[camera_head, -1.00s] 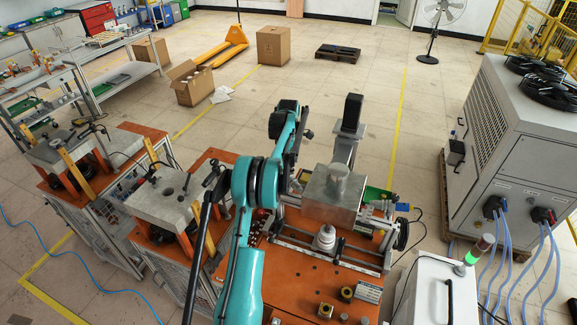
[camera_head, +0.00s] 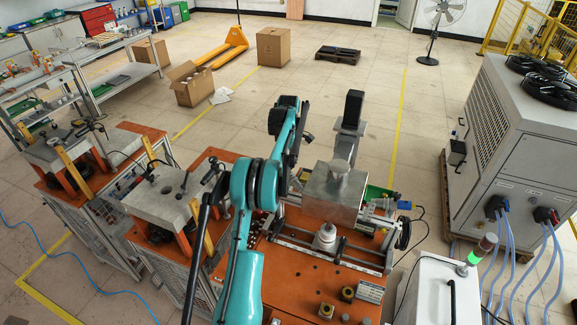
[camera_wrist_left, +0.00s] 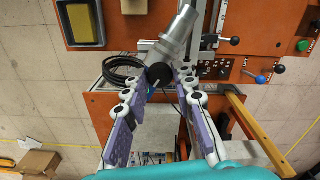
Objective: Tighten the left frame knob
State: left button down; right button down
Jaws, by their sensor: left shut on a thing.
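In the left wrist view a round black knob (camera_wrist_left: 158,74) sits between the fingertips of my left gripper (camera_wrist_left: 168,77). The fingers with purple pads close in on the knob from both sides. A silver cylinder (camera_wrist_left: 178,32) stands out just beyond the knob, tilted to the upper right. In the head view my teal left arm reaches over the orange machine table (camera_head: 285,270). Its gripper and the knob are hidden there behind the arm. My right gripper is not in view.
A metal block with a round top (camera_head: 335,192) and a white-grey round piece (camera_head: 325,237) stand on the machine beside my arm. A black handwheel (camera_head: 403,234) is at its right side. A grey chiller (camera_head: 515,150) stands further right.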

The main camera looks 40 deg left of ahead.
pick_arm(q)
jog(key=m+b, duration=0.1)
jog(key=m, duration=0.4)
jog(key=shift+m, duration=0.3)
jog(key=m, duration=0.5)
jog(key=shift+m+b, duration=0.4)
jog(key=shift+m, duration=0.3)
jog(key=c, duration=1.2)
grip_release()
notch_tip(320, 180, up, 12)
